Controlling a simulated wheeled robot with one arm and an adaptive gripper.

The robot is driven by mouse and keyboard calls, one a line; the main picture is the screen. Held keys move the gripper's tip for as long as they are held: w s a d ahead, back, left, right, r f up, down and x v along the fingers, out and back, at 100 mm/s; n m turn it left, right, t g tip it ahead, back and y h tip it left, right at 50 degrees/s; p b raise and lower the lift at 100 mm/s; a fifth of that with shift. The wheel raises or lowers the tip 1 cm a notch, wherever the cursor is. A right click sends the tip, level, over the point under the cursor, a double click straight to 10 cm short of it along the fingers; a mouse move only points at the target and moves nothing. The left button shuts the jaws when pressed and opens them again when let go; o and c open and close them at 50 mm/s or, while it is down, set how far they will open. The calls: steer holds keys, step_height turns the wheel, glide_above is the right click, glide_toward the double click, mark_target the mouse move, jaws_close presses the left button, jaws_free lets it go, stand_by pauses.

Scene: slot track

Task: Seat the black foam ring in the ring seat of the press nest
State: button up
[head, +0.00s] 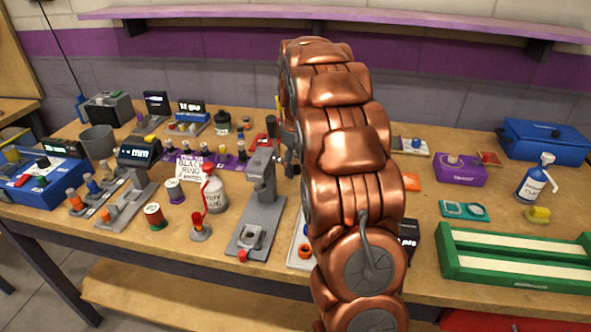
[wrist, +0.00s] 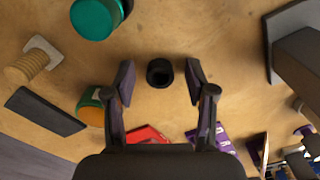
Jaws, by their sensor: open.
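The black foam ring (wrist: 160,72) stands out in the wrist view as a small dark ring on the wooden bench, between the two fingertips. My gripper (wrist: 159,82) is open, with a finger on each side of the ring and a gap to both. In the head view the ring is not visible and my arm hides most of the gripper. A grey press (head: 262,192) stands left of my arm in the head view. A light grey nest (head: 251,237) sits at the front of its base; its ring seat is too small to make out clearly.
In the wrist view a teal round thing (wrist: 94,18), a dark block (wrist: 45,111), a red item (wrist: 147,135) and a grey block (wrist: 300,58) surround the ring.

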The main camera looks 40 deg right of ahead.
mark_target(297, 173)
steer(key=c, duration=0.8)
steer(key=shift+c, duration=0.2)
step_height(297, 173, up, 10)
stand_by(0.5)
stand_by(0.4)
